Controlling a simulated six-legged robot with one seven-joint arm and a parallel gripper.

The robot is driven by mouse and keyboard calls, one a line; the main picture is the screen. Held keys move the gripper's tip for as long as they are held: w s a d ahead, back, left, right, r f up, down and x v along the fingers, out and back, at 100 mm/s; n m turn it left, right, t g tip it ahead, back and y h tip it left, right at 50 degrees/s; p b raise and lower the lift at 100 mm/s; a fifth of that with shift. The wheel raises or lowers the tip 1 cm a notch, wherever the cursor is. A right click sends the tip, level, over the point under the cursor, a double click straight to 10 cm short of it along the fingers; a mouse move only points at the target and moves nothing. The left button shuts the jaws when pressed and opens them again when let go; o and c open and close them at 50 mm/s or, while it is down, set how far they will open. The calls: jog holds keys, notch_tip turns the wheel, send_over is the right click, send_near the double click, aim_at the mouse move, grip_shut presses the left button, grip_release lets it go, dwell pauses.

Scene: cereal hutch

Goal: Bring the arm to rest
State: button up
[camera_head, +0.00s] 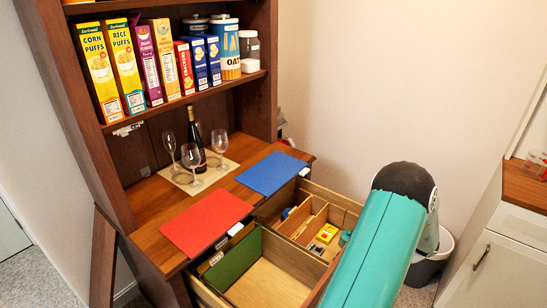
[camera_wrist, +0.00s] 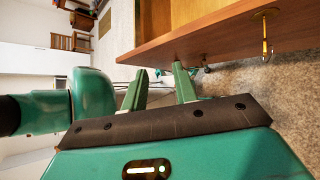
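My arm (camera_head: 378,248) reaches up from the bottom of the head view, with its dark joint bent over beside the open drawers. My gripper is hidden in that view. In the wrist view my gripper (camera_wrist: 160,82) shows two green fingers standing apart with nothing between them. The fingertips are close to a wooden panel (camera_wrist: 215,42); I cannot tell whether they touch it.
The hutch has two open drawers, the left one (camera_head: 268,285) holding a green board (camera_head: 232,262) and the right one divided (camera_head: 338,213). Red (camera_head: 207,221) and blue (camera_head: 271,173) mats lie on the counter near wine glasses (camera_head: 191,157). A bin (camera_head: 428,265) and white cabinet (camera_head: 500,265) stand right.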

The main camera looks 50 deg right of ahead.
jog(key=w+a+r+n+g+h, duration=0.3)
jog(key=w+a+r+n+g, duration=0.4)
jog(key=w+a+r+n, duration=1.15)
jog(key=a+r+n+t+h, duration=0.2)
jog(key=a+r+n, duration=0.4)
jog(key=a+n, duration=0.3)
jog(key=a+r+n+t+h, duration=0.2)
jog(key=a+r+n, duration=0.4)
jog(key=a, duration=1)
jog(key=n, duration=0.3)
jog(key=shift+a+h, duration=0.3)
jog(key=shift+a, duration=0.1)
jog(key=shift+s, duration=0.1)
